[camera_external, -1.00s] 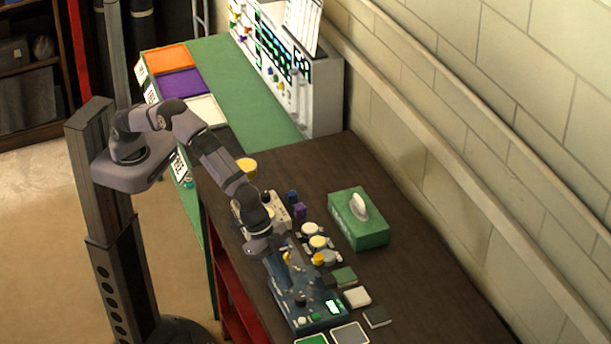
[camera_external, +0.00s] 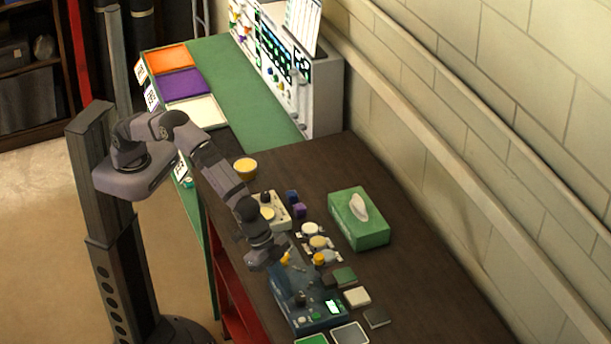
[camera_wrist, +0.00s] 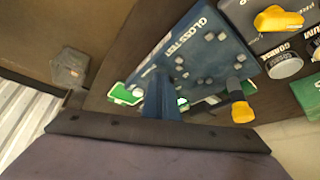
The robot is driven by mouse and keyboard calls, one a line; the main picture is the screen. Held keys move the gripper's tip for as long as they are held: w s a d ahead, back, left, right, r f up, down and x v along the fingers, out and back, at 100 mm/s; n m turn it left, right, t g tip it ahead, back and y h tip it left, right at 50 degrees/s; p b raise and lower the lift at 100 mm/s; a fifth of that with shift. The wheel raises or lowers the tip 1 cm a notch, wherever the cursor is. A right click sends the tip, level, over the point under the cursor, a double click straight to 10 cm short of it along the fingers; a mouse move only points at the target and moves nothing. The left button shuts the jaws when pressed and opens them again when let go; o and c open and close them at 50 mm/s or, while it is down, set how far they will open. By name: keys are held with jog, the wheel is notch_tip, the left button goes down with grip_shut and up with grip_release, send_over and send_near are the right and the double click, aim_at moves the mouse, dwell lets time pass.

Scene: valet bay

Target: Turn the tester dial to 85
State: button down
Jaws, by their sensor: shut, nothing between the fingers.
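The tester is a blue box (camera_external: 322,319) with a lit screen (camera_external: 333,307) at the front of the dark bench. In the wrist view its blue face (camera_wrist: 208,48) carries lettering starting with "GLOSS" and several small grey knobs or blocks.
A green tissue box (camera_external: 360,228) stands right of the tester. Round tins (camera_external: 311,230), small square pads (camera_external: 357,297) and a beige device (camera_external: 276,212) lie near it. A yellow-ended part (camera_wrist: 241,110) shows beside the tester's edge. The bench is bare further right.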

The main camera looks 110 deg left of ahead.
jog(key=shift+w+r, duration=0.1)
jog(key=shift+w, duration=0.05)
dwell(0.4)
jog(key=shift+w+a+b, duration=0.15)
jog(key=shift+a+b, duration=0.35)
jog(key=shift+a, duration=0.3)
jog(key=shift+s+a, duration=0.1)
jog(key=shift+s, duration=0.35)
jog(key=shift+r, duration=0.1)
jog(key=shift+r+p, duration=1.75)
jog(key=shift+r, duration=1.1)
